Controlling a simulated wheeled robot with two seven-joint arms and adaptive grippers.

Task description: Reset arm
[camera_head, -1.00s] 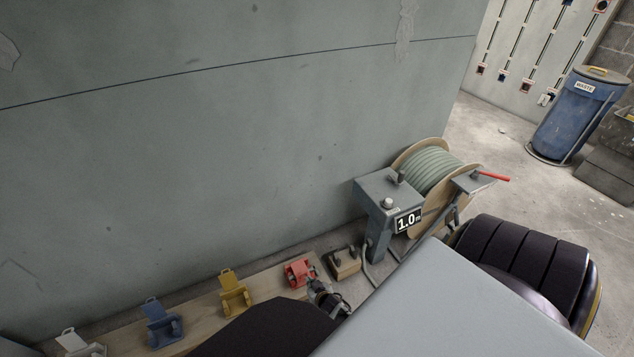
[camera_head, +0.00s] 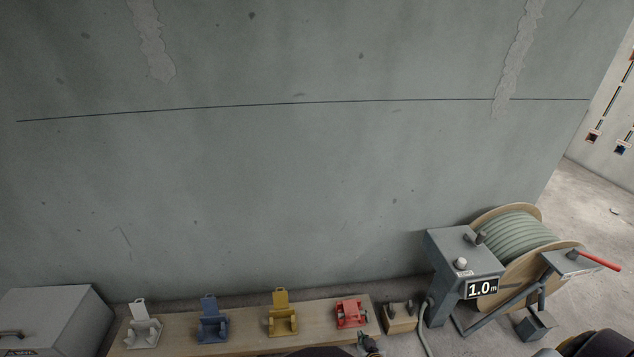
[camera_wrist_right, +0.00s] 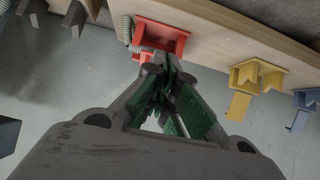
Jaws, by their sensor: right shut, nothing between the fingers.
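My right gripper (camera_head: 369,343) shows at the bottom of the head view, just in front of the red clamp (camera_head: 350,314). In the right wrist view the fingers of the gripper (camera_wrist_right: 166,72) are together and empty, and their tips overlap the near edge of the red clamp (camera_wrist_right: 165,40) in the picture. I cannot tell whether they touch. Grey ribbed conduit (camera_wrist_right: 142,48) shows beside the red clamp. My left gripper is not in view.
A wooden board (camera_head: 250,341) along the wall bears the red, yellow (camera_head: 282,318), blue (camera_head: 212,325) and white clamps (camera_head: 143,330).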

